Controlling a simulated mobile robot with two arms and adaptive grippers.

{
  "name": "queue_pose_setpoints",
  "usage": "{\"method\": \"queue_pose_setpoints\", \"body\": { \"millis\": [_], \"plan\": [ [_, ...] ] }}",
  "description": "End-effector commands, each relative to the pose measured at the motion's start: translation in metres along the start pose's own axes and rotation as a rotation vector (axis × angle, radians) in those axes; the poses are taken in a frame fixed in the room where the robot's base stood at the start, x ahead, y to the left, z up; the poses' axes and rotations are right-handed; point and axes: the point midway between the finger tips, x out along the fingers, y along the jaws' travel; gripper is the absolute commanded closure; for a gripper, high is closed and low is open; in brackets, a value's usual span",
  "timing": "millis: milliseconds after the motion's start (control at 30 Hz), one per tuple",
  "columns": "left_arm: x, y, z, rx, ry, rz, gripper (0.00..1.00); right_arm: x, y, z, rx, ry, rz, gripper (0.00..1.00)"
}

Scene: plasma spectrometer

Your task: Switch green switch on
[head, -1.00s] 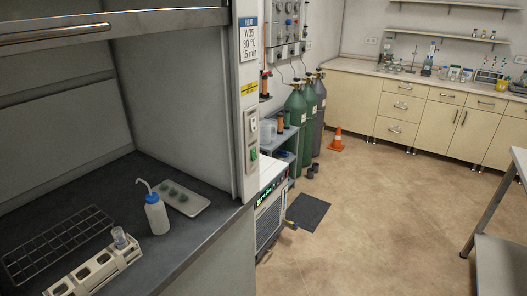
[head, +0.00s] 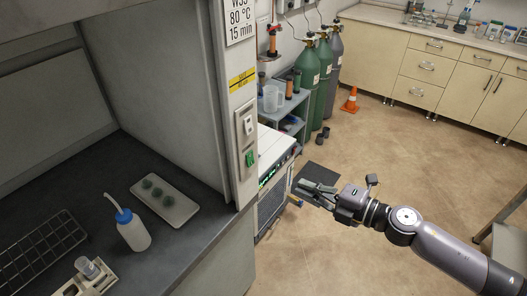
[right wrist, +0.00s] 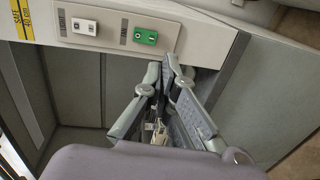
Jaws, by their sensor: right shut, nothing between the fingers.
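The green switch (head: 250,158) sits on a pale panel on the front post of the fume hood, below a white switch (head: 248,124). In the right wrist view the green switch (right wrist: 145,37) is just beyond the fingertips, with the white switch (right wrist: 84,26) to its left. I cannot tell which way the green rocker is set. My right gripper (head: 305,187) is to the right of the post, pointing left, apart from the switch. Its fingers (right wrist: 164,66) are shut and empty. My left gripper is not in view.
The hood bench (head: 95,160) holds a wash bottle (head: 133,232), a tray (head: 180,208), a wire rack (head: 40,255) and a tube holder. A white machine (head: 275,150) stands beside the post, with gas cylinders (head: 325,75) behind. The floor to the right is largely open.

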Motion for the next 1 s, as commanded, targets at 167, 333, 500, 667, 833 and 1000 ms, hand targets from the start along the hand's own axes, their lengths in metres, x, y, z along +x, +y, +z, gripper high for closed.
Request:
{"method": "queue_pose_setpoints", "body": {
  "millis": [167, 333, 500, 667, 833, 1000],
  "plan": [
    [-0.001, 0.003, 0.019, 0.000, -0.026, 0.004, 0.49, -0.001, 0.003, -0.003, -0.012, 0.010, -0.001, 1.00],
    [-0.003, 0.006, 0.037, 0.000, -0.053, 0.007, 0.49, 0.000, 0.003, -0.003, -0.011, 0.009, 0.000, 1.00],
    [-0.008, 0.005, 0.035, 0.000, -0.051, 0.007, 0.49, 0.009, 0.005, -0.003, -0.008, 0.008, 0.002, 1.00],
    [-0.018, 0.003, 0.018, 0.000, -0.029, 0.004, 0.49, 0.034, 0.007, -0.003, -0.008, 0.008, 0.004, 1.00],
    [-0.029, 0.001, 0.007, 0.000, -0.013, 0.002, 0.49, 0.069, 0.007, -0.003, -0.008, 0.008, 0.004, 1.00],
    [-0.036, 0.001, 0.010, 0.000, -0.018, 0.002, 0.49, 0.102, 0.006, -0.004, -0.008, 0.009, 0.002, 1.00]
  ]
}}
